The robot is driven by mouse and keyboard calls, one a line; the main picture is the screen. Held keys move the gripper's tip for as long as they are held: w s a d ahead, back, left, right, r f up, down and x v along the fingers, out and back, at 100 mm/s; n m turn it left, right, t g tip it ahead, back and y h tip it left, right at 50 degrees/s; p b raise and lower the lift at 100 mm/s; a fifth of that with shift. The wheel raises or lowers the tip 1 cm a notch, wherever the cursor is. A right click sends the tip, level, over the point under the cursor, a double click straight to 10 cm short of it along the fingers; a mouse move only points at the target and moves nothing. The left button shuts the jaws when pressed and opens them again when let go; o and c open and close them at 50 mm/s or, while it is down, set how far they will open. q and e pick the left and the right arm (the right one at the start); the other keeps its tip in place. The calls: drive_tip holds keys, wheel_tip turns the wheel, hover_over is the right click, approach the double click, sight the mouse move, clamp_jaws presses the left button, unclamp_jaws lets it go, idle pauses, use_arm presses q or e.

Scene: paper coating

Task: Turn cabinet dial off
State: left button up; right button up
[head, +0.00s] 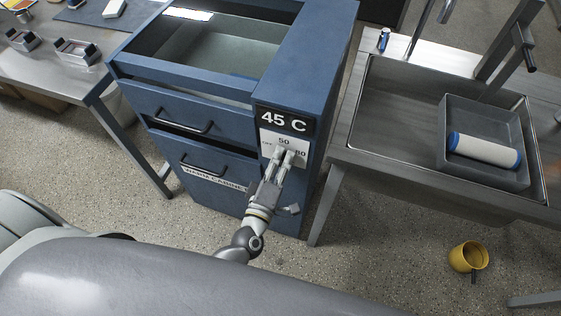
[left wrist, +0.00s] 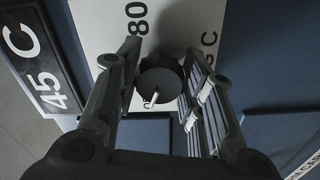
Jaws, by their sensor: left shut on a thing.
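The blue cabinet (head: 222,125) stands in the middle of the head view, with a "45 C" label (head: 283,121) on its front. Below that label is a white dial plate (head: 268,141) with temperature marks. My left gripper (head: 288,157) is at this plate, shut on the dial. In the left wrist view the dark round dial (left wrist: 158,84) with a pale pointer mark sits between my two fingers (left wrist: 160,90). "80" shows on the plate (left wrist: 112,22) beside it. The fingers hide much of the dial in the head view. My right gripper is not in view.
A metal sink (head: 400,85) stands to the right, holding a grey tray (head: 485,112) with a white and blue roll (head: 484,151). A yellow mug (head: 467,257) is on the floor at lower right. A metal table (head: 60,68) stands at the left. The cabinet's drawer handles (head: 185,127) stick out.

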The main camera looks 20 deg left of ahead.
use_arm(q)
drive_tip(key=shift+n, duration=0.4)
drive_tip(key=o, duration=1)
drive_tip(key=shift+o, duration=0.2)
drive_tip(key=s, duration=1.2)
drive_tip(key=shift+a, duration=0.25)
